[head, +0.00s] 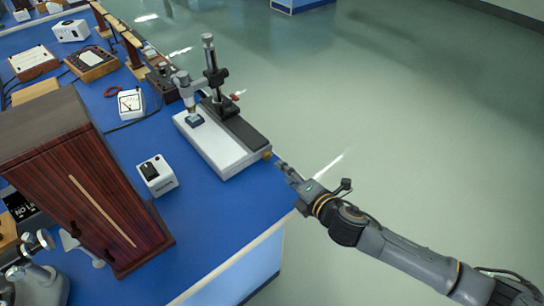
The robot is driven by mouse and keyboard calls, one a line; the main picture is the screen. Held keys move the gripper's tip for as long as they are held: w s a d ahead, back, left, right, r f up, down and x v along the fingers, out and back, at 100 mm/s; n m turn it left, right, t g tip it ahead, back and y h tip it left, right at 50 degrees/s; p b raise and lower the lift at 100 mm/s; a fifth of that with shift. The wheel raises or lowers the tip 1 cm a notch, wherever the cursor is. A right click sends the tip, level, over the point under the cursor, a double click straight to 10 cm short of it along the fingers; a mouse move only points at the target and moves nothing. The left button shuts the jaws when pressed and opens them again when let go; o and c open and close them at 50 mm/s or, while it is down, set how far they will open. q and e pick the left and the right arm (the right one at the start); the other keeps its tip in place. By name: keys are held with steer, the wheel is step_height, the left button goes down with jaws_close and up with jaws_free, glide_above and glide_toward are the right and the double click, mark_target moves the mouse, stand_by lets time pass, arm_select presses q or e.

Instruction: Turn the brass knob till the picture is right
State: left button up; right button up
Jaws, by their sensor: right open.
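The brass knob (267,155) is a small gold-coloured disc at the near right end of a bench instrument (222,150). The instrument has a pale base, a dark block along its right side and an upright post with a metal head over a small dark blue piece (194,120). My right gripper (281,165) comes in from the lower right. Its fingers are open, pointing at the knob just right of it. At this size I cannot tell whether they touch it. No picture or screen shows readably. My left gripper is not in view.
The instrument stands at the right edge of the blue bench (222,205). A tall dark wooden case (85,185) and a white switch box (157,175) stand to its left. A white meter (131,103) with a red wire sits behind. Open floor lies right.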

mark_target(269, 157)
steer(key=d+n+g+y, duration=0.1)
steer(key=n, duration=0.3)
steer(key=w+d+n+g, duration=0.1)
steer(key=d+n, duration=0.1)
steer(key=n, duration=0.2)
steer(key=w+d+n+y, duration=0.1)
steer(key=d+n, duration=0.1)
steer(key=n, duration=0.2)
steer(key=shift+w+f+g+y, duration=0.25)
steer(key=shift+f+g+y, duration=0.05)
steer(key=shift+f+g, duration=0.1)
steer(key=shift+d+f+n, duration=0.1)
steer(key=shift+d+n, duration=0.2)
steer(key=shift+n, duration=0.2)
steer(key=shift+w+f, duration=0.1)
steer(key=shift+f, duration=0.05)
steer(key=x, duration=1.3)
steer(key=shift+a+f, duration=0.15)
steer(key=shift+a, duration=0.1)
steer(key=shift+c, duration=0.4)
jaws_close()
